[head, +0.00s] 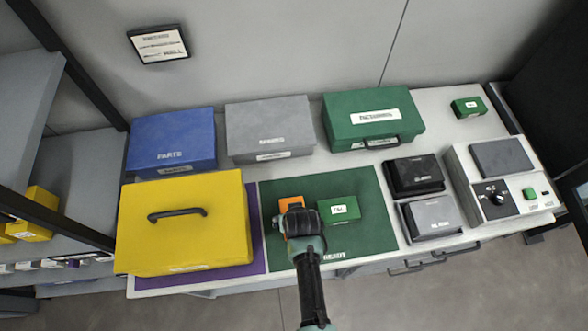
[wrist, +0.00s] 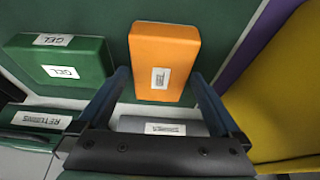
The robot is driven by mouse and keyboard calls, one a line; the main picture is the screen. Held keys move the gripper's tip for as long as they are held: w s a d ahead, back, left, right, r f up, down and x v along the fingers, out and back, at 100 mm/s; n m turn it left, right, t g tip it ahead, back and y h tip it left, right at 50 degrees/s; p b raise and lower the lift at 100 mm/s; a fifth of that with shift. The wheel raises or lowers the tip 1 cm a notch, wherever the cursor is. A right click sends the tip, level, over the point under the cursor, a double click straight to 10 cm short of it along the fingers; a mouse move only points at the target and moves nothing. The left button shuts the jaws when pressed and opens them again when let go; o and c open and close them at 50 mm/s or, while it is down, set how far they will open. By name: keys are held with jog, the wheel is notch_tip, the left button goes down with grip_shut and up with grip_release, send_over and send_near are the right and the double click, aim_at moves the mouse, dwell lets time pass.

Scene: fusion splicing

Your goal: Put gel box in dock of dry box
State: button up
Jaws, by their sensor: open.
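A green box labelled GEL (wrist: 88,62) lies on the green mat at the left of the wrist view; in the head view this green box (head: 346,214) is just right of my gripper. My gripper (head: 301,222) is open over the mat. In the wrist view its two fingers (wrist: 160,78) are spread, with an orange box (wrist: 165,48) in front of and partly between them. The orange box (head: 288,206) is partly hidden by the gripper in the head view. I cannot tell whether the fingers touch it. No label clearly names the dry box or its dock.
A yellow case (head: 190,245) stands left on a purple mat (head: 256,258). Blue (head: 172,138), grey (head: 268,127) and green (head: 345,128) cases line the back. Another small green box (head: 469,108) is back right.

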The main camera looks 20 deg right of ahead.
jog(key=shift+f, duration=0.25)
jog(key=shift+c, duration=0.2)
dwell(0.3)
jog(key=c, duration=1.5)
jog(key=shift+r, duration=0.15)
